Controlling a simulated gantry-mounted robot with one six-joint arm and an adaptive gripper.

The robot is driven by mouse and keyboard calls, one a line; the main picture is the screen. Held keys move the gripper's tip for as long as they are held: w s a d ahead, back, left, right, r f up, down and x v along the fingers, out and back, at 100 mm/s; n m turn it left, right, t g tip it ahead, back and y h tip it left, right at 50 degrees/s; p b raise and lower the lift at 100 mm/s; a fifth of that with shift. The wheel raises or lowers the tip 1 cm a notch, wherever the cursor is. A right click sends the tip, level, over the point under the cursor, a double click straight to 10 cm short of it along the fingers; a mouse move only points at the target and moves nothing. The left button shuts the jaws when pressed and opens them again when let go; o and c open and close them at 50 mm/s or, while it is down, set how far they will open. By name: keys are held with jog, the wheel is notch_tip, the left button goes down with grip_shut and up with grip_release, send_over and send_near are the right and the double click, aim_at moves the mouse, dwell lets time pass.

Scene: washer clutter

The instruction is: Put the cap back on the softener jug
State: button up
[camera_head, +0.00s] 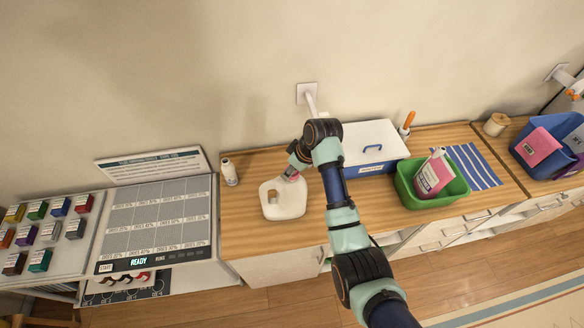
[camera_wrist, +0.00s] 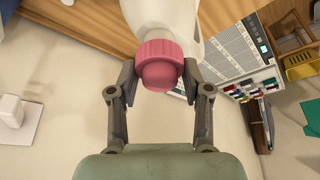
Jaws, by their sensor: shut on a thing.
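The white softener jug (camera_head: 285,203) stands on the wooden counter, with its handle opening toward the left in the head view. Part of its white body (camera_wrist: 172,14) shows at the top of the wrist view. The pink cap (camera_wrist: 158,66) is at the jug's neck, in line with it. Whether it is fully seated cannot be told. My gripper (camera_wrist: 159,76) is shut on the cap, one finger on each side. In the head view my gripper (camera_head: 291,169) is at the jug's back right, with a little of the pink cap showing.
A small white bottle (camera_head: 229,172) stands left of the jug. A white lidded box (camera_head: 372,140) is behind my arm at right. A grey panel (camera_head: 158,215) adjoins the counter's left end.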

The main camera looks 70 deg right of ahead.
jog(key=shift+f, duration=0.7)
dwell(1.0)
jog(key=shift+o, duration=0.9)
jog(key=c, duration=0.5)
jog(key=shift+f, duration=0.1)
jog(key=shift+p, duration=0.4)
